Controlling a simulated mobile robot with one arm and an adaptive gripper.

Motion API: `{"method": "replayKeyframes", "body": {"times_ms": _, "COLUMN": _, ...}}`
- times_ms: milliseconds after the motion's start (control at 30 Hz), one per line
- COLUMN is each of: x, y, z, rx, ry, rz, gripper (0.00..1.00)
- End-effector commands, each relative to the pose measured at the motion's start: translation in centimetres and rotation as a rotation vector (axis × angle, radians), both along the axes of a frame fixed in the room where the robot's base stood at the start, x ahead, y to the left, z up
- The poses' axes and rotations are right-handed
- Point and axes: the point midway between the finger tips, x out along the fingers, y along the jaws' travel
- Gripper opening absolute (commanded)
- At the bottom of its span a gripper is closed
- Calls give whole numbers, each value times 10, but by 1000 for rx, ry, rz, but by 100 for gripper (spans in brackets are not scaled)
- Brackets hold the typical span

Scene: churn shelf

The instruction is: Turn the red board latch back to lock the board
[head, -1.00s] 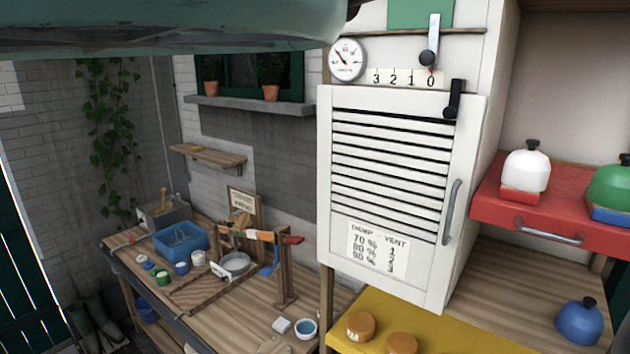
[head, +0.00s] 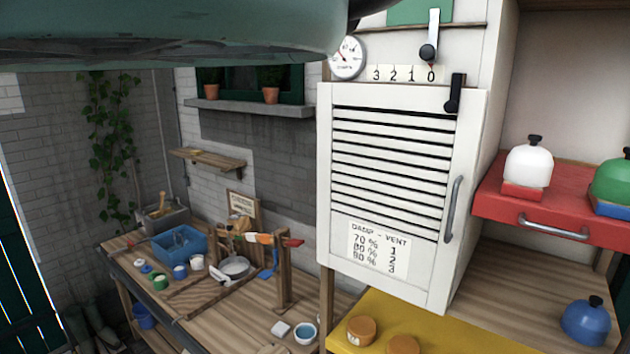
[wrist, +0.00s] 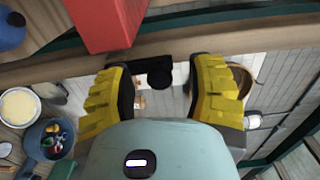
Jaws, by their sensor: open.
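In the wrist view a black latch with a round knob (wrist: 159,76) sits on a wooden rail, beside a red block-like part (wrist: 105,22) that may be the red board's edge. My gripper (wrist: 162,85) is open, with its yellow ridged fingers on either side of the knob. Whether either finger touches it I cannot tell. In the head view the red board (head: 560,224) with its grey handle is at the right, carrying a white and a green kettle-like pot. My gripper and this latch do not show there.
A white louvred cabinet door (head: 395,190) stands shut left of the red board, with its own black latch (head: 454,93) at top right. A yellow board (head: 450,335) is below. A cluttered workbench (head: 255,300) is at left.

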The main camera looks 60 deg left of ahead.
Motion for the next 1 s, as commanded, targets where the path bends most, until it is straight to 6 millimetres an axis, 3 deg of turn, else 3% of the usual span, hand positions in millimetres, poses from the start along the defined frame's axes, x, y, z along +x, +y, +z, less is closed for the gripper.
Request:
{"method": "replayKeyframes", "body": {"times_ms": 433, "x": 5, "y": 3, "z": 0, "rx": 1, "ry": 0, "rz": 2, "gripper": 57}}
{"method": "replayKeyframes", "body": {"times_ms": 1000, "x": 5, "y": 2, "z": 0, "rx": 1, "ry": 0, "rz": 0, "gripper": 0}}
